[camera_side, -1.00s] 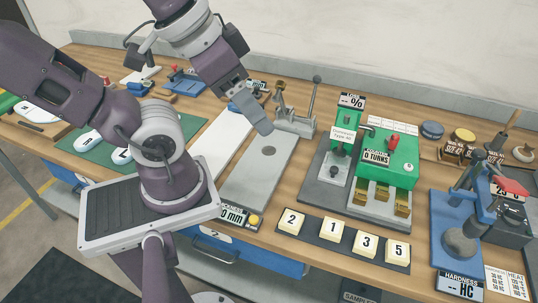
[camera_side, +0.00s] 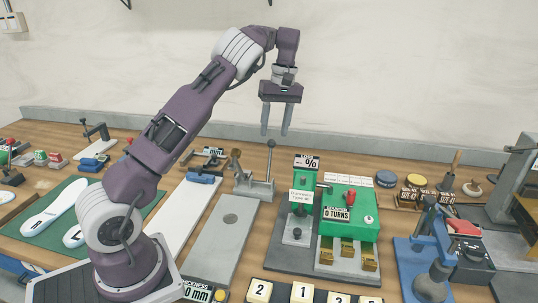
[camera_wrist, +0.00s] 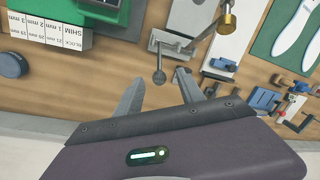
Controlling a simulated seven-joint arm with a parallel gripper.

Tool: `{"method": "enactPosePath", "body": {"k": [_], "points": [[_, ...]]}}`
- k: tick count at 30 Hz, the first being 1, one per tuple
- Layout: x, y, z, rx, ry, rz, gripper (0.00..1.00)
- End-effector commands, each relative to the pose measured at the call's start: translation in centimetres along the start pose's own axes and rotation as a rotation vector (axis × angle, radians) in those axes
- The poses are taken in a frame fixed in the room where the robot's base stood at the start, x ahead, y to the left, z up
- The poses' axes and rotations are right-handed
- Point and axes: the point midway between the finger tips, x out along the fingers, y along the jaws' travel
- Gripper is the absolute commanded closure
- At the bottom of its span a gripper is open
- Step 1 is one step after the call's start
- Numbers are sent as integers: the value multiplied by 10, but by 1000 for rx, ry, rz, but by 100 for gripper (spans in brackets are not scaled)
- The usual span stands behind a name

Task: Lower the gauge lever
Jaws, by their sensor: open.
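The gauge lever (camera_side: 270,165) stands upright with a dark ball knob on its top end. It rises from a grey metal bracket (camera_side: 252,187) at the back of a long grey plate (camera_side: 222,240). My gripper (camera_side: 275,132) is open and empty and points down, its fingertips just above the knob in the side view. In the wrist view the lever's knob (camera_wrist: 159,77) appears between the two fingertips (camera_wrist: 157,75). I cannot tell the exact depth between them. The thickness display (camera_side: 203,293) is at the plate's front end.
A green machine (camera_side: 350,222) with a turns display stands to the right of the plate. A brass part (camera_side: 235,160) sits left of the lever. A blue press (camera_side: 425,255) is farther right. The wall is behind; the air around the gripper is clear.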

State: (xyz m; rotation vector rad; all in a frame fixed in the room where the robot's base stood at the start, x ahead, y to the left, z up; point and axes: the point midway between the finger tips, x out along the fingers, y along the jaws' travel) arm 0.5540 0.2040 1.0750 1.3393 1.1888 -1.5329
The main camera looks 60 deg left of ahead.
Motion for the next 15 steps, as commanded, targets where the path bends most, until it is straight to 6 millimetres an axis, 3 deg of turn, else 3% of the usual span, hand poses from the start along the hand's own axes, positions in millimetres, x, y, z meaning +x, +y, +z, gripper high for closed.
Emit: {"method": "enactPosePath", "body": {"k": [3,15], "points": [[21,6,-10,-18,9,-53,54],[86,3,-11,-18,11,-58,54]]}}
